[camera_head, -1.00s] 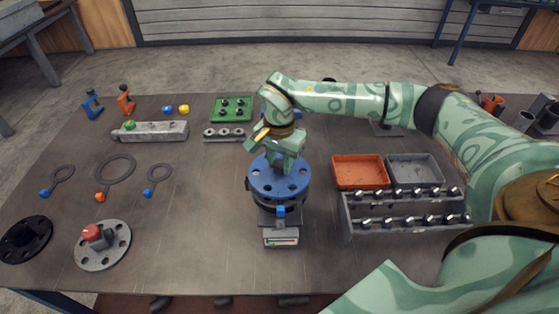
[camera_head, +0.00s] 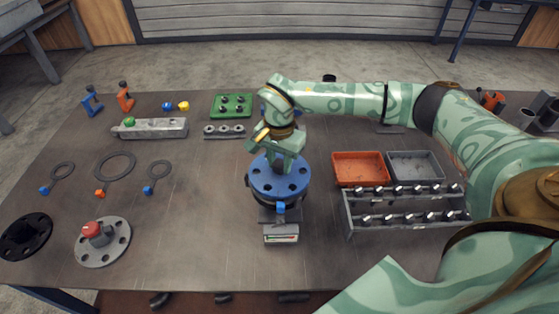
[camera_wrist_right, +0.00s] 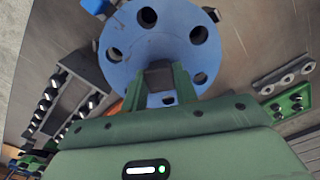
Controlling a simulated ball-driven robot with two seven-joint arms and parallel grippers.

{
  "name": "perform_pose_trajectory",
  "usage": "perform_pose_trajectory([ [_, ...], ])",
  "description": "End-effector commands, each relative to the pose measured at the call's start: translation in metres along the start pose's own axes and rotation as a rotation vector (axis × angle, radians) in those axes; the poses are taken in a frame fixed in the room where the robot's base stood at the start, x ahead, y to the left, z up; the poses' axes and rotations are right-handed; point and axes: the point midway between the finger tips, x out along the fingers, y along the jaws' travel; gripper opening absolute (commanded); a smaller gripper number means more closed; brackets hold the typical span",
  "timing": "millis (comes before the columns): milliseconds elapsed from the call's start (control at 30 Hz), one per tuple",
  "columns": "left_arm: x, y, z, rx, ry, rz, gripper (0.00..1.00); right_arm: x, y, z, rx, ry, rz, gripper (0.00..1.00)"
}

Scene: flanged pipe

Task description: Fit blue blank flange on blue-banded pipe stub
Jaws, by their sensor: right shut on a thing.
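The blue blank flange (camera_head: 279,180) is a round blue disc with bolt holes, lying flat over the dark flange of the pipe stub (camera_head: 266,206) on its stand. Whether it is fully seated I cannot tell. My right gripper (camera_head: 272,160) comes from above and is shut on the dark knob at the flange's middle. The right wrist view shows the fingers (camera_wrist_right: 158,78) around this knob, with the blue face and holes behind. My left gripper is not in view.
Right of the stand are an orange tray (camera_head: 359,169), a grey tray (camera_head: 414,166) and a rack of bolts (camera_head: 407,218). Gaskets with tags (camera_head: 114,168) and a grey flange with a red knob (camera_head: 103,243) lie left.

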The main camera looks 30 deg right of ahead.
Motion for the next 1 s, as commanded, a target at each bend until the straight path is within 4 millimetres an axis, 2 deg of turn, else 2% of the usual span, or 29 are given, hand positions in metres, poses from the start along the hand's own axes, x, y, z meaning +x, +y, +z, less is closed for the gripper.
perform_pose_trajectory([
  [767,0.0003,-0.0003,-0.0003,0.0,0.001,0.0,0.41,0.0081,-0.0006,-0.0001,0.0,0.0,-0.002,0.0],
  [800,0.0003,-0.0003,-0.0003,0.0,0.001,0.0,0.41,0.0081,-0.0006,-0.0001,0.0,0.0,-0.002,0.34],
  [867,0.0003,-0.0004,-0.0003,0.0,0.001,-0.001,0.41,0.0082,-0.0006,-0.0001,0.0,0.0,-0.002,0.51],
  [900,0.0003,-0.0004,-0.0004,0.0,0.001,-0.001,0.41,0.0082,-0.0005,-0.0001,0.0,0.0,-0.001,0.54],
  [1000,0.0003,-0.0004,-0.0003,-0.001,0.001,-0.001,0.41,0.0085,-0.0004,-0.0001,0.0,0.0,-0.001,0.54],
])
